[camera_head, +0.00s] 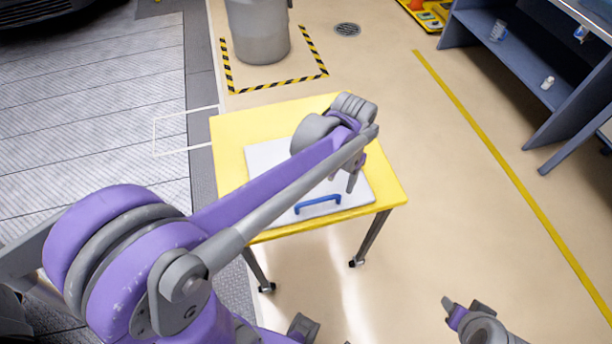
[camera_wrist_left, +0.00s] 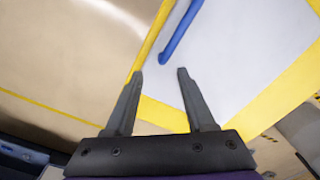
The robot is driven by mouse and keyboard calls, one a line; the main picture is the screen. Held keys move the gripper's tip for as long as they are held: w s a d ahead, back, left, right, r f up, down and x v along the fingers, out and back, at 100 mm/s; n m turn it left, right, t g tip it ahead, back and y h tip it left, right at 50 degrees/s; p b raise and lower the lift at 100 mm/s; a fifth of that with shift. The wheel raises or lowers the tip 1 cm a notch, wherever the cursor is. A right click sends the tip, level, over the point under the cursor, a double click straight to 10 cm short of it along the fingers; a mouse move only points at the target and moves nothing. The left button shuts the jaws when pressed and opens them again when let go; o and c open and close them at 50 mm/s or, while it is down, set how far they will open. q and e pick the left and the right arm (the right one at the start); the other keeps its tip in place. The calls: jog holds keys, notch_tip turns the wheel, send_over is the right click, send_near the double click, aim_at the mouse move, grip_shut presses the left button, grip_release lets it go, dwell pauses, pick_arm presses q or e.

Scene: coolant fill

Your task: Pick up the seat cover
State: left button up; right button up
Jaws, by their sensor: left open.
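A flat white panel, seemingly the seat cover (camera_head: 268,190), lies on a yellow cart top (camera_head: 232,128). It carries a blue bar handle (camera_head: 318,204) near its front edge. My left arm hides part of the panel. My left gripper (camera_head: 352,184) is open and empty above the panel, just behind and right of the handle in the head view. In the left wrist view the open fingers (camera_wrist_left: 160,74) point toward the white panel (camera_wrist_left: 235,65), with the end of the blue handle (camera_wrist_left: 176,35) just beyond their tips. My right gripper (camera_head: 452,310) is at the lower right, away from the cart; its jaws are unclear.
The cart stands on legs with casters. A grey bin (camera_head: 258,35) stands behind it inside black-and-yellow floor tape. A blue-grey shelf (camera_head: 520,75) with small containers is at the upper right. The beige floor right of the cart is clear, with a yellow line (camera_head: 500,165).

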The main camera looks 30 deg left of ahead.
aim_at(340, 194)
pick_arm(q)
jog(key=f, duration=0.5)
jog(key=shift+w+f, duration=0.2)
jog(key=f, duration=0.2)
jog(key=w+f, duration=0.1)
jog(key=f, duration=0.1)
jog(key=shift+f+b, duration=0.1)
jog(key=shift+b, duration=0.2)
jog(key=shift+f, duration=0.5)
grip_shut()
dwell(0.5)
